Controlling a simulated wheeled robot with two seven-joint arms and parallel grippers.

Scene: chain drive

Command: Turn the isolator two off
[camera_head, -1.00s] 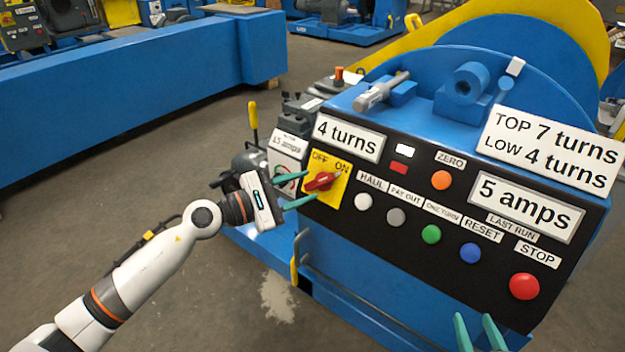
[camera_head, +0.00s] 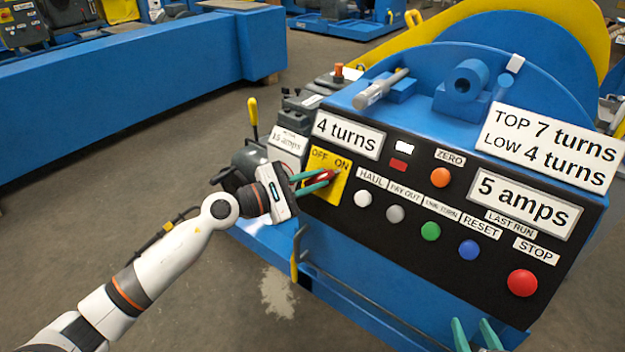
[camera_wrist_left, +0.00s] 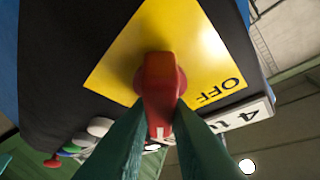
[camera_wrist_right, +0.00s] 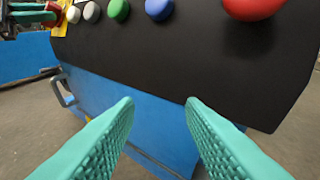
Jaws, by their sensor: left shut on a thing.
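The red rotary switch handle (camera_head: 327,175) sits on a yellow plate (camera_head: 338,190) marked OFF and ON, at the left of the black panel. My left gripper (camera_head: 322,182) is shut on the handle, with one finger on each side. In the left wrist view the red handle (camera_wrist_left: 160,85) runs down between the fingers (camera_wrist_left: 165,140), with the yellow plate (camera_wrist_left: 205,60) behind it. The handle's pointer is partly hidden in the head view. No label reading "isolator two" can be read. My right gripper (camera_wrist_right: 160,105) is open and empty, low in front of the panel.
Beside the switch are white (camera_head: 363,198), grey, green (camera_head: 430,231) and blue buttons and a red stop button (camera_head: 522,283). A grey handle (camera_wrist_right: 65,88) stands out below the panel in the right wrist view.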

